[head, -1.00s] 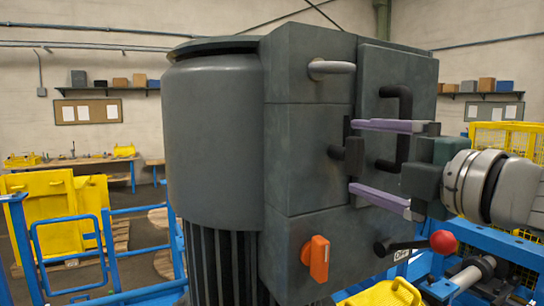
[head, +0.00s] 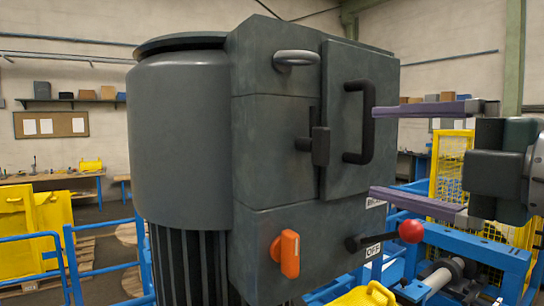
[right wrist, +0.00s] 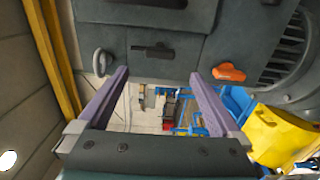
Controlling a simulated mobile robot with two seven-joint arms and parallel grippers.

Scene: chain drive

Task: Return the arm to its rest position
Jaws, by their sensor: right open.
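My right gripper (head: 400,150) is open and empty at the right of the head view, with its two purple fingers spread one above the other. They point left toward the dark machine housing (head: 190,140). The fingertips are to the right of the housing's black door handle (head: 365,122), and nothing is between them. In the right wrist view the gripper (right wrist: 160,75) also shows open, with the housing (right wrist: 170,20) beyond the fingertips. My left gripper is in neither view.
An orange knob (head: 289,253) and a lever with a red ball (head: 411,231) stick out low on the housing. A latch (head: 320,146) sits left of the door handle. Blue frames (head: 480,245) and a yellow mesh cage (head: 452,170) stand at right.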

